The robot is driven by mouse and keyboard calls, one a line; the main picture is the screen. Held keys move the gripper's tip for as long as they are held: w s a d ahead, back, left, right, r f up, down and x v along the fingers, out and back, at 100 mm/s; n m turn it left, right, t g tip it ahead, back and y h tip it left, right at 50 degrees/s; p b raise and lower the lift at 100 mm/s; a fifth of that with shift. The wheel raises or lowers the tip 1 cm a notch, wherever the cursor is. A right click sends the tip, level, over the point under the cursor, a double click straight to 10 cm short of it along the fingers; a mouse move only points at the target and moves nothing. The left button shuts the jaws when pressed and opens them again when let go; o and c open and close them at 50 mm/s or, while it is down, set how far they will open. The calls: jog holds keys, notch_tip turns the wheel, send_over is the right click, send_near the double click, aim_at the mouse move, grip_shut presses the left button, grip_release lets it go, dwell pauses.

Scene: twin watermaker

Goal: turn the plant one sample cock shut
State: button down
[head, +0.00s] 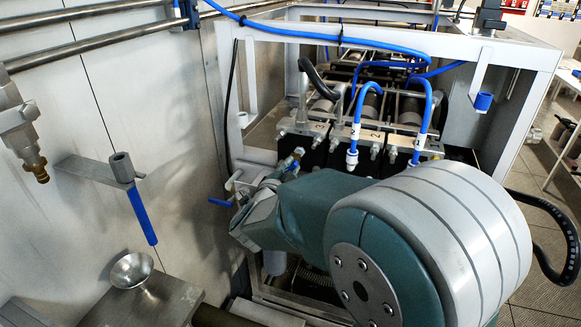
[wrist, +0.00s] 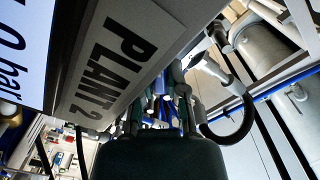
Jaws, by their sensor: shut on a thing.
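My gripper (wrist: 160,108) shows in the wrist view beyond its dark teal body, with its fingers close together around a narrow blue part, which looks like a cock's handle. The contact itself is small and dark. In the head view my teal and grey arm reaches left to the frame's left post and hides most of the grip. A small blue lever (head: 220,202) on grey pipework sticks out left of my wrist. I cannot tell from the pictures which cock I hold. A PLANT 2 sign (wrist: 128,48) is close beside my gripper in the wrist view.
A longer blue handle (head: 142,216) hangs from a wall bracket (head: 92,170), above a metal funnel (head: 131,270). A brass-tipped spout (head: 38,172) is at the far left. The white frame (head: 400,38) and blue hoses (head: 365,95) crowd the space behind my arm.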

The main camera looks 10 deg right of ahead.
jog(key=m, duration=0.4)
jog(key=shift+s+f, duration=0.1)
jog(key=shift+f, duration=0.25)
jog(key=shift+m, duration=1.8)
jog(key=shift+f, duration=0.1)
jog(key=c, duration=0.7)
grip_release()
jog(key=shift+a+r, duration=0.1)
jog(key=shift+r, duration=0.15)
